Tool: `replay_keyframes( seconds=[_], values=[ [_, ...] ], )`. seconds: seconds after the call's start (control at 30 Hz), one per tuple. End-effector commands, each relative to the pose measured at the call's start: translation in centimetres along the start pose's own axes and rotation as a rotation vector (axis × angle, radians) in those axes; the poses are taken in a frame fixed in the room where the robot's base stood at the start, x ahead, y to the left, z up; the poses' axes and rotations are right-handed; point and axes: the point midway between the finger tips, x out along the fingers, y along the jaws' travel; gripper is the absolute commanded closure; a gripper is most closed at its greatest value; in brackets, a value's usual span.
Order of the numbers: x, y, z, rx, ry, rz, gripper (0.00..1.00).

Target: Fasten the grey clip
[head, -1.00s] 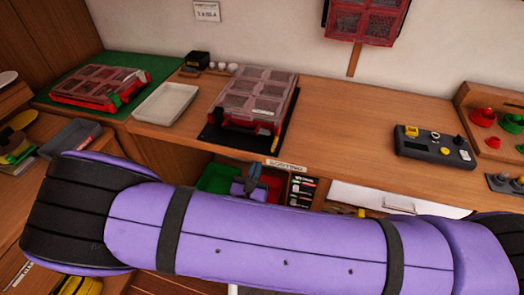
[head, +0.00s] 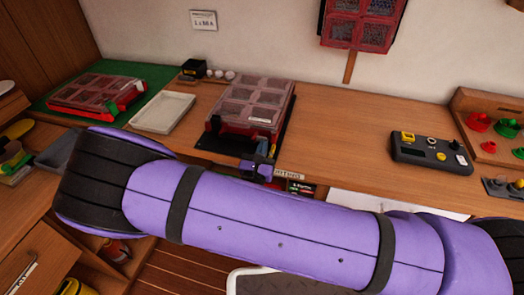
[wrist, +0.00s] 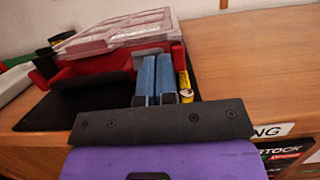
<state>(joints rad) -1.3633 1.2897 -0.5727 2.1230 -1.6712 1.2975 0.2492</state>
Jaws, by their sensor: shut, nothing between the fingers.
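A red case (head: 246,105) with a clear compartmented lid sits on a black mat on the bench. It also shows in the wrist view (wrist: 70,75), where its front edge faces me. A grey piece, seemingly the grey clip (wrist: 148,53), shows at the case front just beyond my fingertips and is partly hidden by them. I cannot tell whether it is fastened. My gripper (head: 263,150) is at the front of this case; in the wrist view its two blue fingers (wrist: 156,62) are shut and empty. I cannot tell whether they touch the clip.
A yellow piece (wrist: 186,85) is right beside my fingers. A white tray (head: 163,111) and another red case (head: 95,95) on a green mat stand to the left. A dark control box (head: 431,154) stands to the right, with clear bench between.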

Motion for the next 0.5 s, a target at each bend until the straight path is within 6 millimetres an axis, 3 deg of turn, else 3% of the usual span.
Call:
replay_keyframes(
  seconds=[0.5],
  values=[
    [0.26,-0.01,0.36,0.001,0.057,-0.001,1.00]
  ],
)
